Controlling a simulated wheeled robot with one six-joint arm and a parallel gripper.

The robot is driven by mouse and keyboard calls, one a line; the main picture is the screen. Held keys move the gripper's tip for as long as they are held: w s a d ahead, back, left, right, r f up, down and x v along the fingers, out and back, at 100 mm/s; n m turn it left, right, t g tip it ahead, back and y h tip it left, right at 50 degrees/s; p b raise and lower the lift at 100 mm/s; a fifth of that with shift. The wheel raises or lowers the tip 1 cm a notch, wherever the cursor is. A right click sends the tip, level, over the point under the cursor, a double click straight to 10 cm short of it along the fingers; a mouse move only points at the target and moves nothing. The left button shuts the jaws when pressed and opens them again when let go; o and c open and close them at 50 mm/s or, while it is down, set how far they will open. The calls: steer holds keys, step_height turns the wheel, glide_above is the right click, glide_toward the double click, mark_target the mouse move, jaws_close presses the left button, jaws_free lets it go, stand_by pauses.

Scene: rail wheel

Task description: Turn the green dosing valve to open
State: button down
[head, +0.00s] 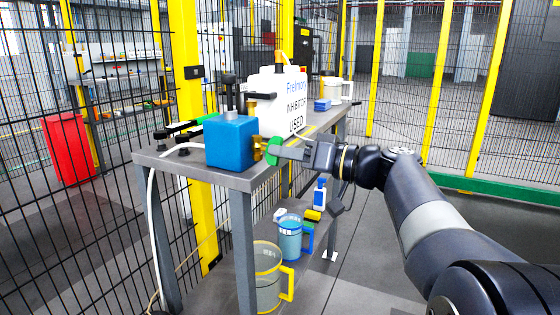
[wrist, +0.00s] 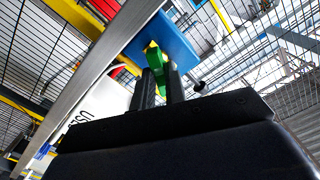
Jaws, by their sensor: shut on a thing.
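The green dosing valve (head: 273,151) is a green handle on a brass fitting (head: 258,148) at the right side of a blue box-shaped pump (head: 231,142). The pump stands on the near end of a grey bench. My gripper (head: 284,152) reaches in from the right and is shut on the green handle. In the wrist view the green handle (wrist: 156,60) sits between the two dark fingers (wrist: 158,80), with the blue pump body (wrist: 160,36) behind it. The fingers partly hide the handle, and its exact turn angle is hard to tell.
A white labelled canister (head: 280,100) stands behind the pump on the bench (head: 170,160). Jugs with yellow (head: 268,275) and blue (head: 291,238) trim sit on the lower shelf. Yellow-post mesh fencing surrounds the bench. A red bin (head: 68,147) is at left. Open floor lies at right.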

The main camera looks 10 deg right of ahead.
steer(key=shift+n+b, duration=0.6)
steer(key=shift+b, duration=0.15)
steer(key=shift+f+b, duration=0.2)
steer(key=shift+b, duration=0.4)
steer(key=n+b, duration=0.2)
steer(key=b, duration=0.1)
steer(key=shift+r+n, duration=0.15)
steer(key=shift+n, duration=0.95)
steer(key=c, duration=1.3)
jaws_free()
steer(key=shift+v, duration=3.5)
steer(key=shift+a, duration=0.1)
